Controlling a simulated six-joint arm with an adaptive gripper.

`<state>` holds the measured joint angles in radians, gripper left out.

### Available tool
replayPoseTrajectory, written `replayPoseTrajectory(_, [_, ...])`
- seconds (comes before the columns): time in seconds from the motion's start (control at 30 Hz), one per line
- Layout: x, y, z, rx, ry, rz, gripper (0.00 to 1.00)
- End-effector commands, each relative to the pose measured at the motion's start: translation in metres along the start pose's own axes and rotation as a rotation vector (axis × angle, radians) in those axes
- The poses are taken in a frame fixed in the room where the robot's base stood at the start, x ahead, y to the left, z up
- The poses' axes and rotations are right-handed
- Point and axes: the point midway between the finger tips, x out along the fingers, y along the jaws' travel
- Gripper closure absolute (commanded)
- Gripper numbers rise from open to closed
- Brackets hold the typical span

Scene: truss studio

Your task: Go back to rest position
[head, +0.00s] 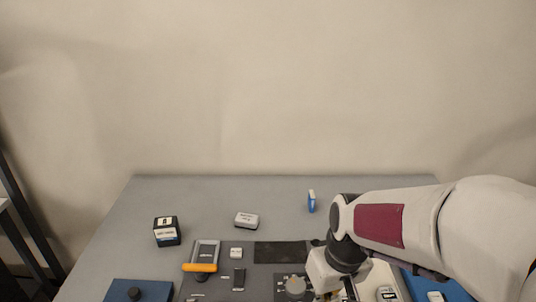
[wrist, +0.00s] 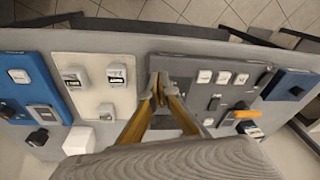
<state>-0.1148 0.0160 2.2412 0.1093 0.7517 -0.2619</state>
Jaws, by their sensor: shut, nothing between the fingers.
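My gripper shows in the wrist view (wrist: 157,84), its two yellowish fingers meeting at the tips with nothing held. In the head view my arm reaches in from the right, and the gripper is mostly hidden at the bottom edge. The task names no object; I cannot tell the rest position from these frames.
The grey table (head: 150,200) holds a black box (head: 166,232), a white box (head: 246,220), a small blue-and-white item (head: 311,202) and an orange-handled device (head: 201,256). Blue boards lie at the left (head: 118,291) and right (head: 455,291). The table's back strip is mostly clear.

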Motion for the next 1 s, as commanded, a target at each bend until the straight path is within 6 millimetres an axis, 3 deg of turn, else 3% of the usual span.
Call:
replayPoseTrajectory(0.5, [-0.057,0.005,0.064,0.164,0.062,0.051,1.0])
replayPoseTrajectory(1.0, [-0.097,0.009,0.113,0.253,0.186,0.101,1.0])
